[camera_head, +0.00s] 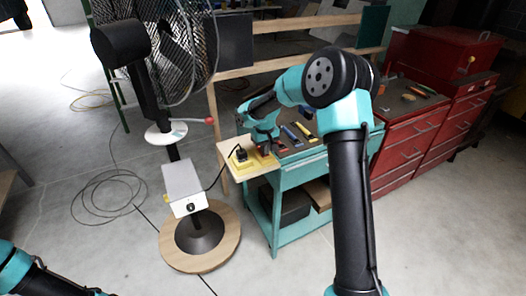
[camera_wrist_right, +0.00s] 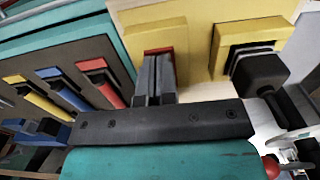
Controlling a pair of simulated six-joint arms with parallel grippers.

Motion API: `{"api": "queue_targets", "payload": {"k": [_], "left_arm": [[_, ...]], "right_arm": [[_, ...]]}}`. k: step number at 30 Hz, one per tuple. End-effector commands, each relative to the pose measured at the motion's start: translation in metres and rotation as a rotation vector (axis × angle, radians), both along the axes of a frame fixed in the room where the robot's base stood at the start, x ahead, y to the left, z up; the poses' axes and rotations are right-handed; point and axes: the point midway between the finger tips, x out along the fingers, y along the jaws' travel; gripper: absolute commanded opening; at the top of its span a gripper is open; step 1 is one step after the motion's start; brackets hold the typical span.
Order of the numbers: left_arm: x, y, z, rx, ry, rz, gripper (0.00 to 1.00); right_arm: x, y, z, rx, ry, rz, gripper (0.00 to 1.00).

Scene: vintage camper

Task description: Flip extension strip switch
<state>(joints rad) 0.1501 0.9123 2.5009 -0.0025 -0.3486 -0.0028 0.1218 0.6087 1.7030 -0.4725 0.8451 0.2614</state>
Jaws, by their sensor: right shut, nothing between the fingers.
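The extension strip is a pale yellow panel (camera_wrist_right: 197,18) on a wooden board (camera_head: 235,172) at the left end of the teal bench. One yellow frame (camera_wrist_right: 153,32) on it surrounds a red switch (camera_wrist_right: 158,50). Beside it, a second yellow frame (camera_wrist_right: 249,30) holds a black plug (camera_wrist_right: 262,72), which also shows in the head view (camera_head: 241,154). My right gripper (camera_wrist_right: 155,62) is shut and empty. Its fingertips are over the red switch and hide most of it; I cannot tell whether they touch or which way the switch is tilted. Only part of my left arm shows, at bottom left.
Tools with yellow, blue and red handles (camera_wrist_right: 62,88) lie on the dark bench top near the gripper. A large fan (camera_head: 165,45) stands left, with a white box (camera_head: 184,188) on its pole. Cables lie on the floor. Red cabinets (camera_head: 412,135) stand to the right.

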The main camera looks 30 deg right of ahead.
Motion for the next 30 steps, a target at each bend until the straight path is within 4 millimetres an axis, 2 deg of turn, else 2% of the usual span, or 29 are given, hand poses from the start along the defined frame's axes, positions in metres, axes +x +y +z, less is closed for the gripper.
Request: {"api": "queue_targets", "payload": {"k": [30], "left_arm": [[0.0,0.0,0.0,0.0,0.0,0.0,0.0]], "right_arm": [[0.001,0.0,0.064,0.0,-0.003,0.0,0.0]]}}
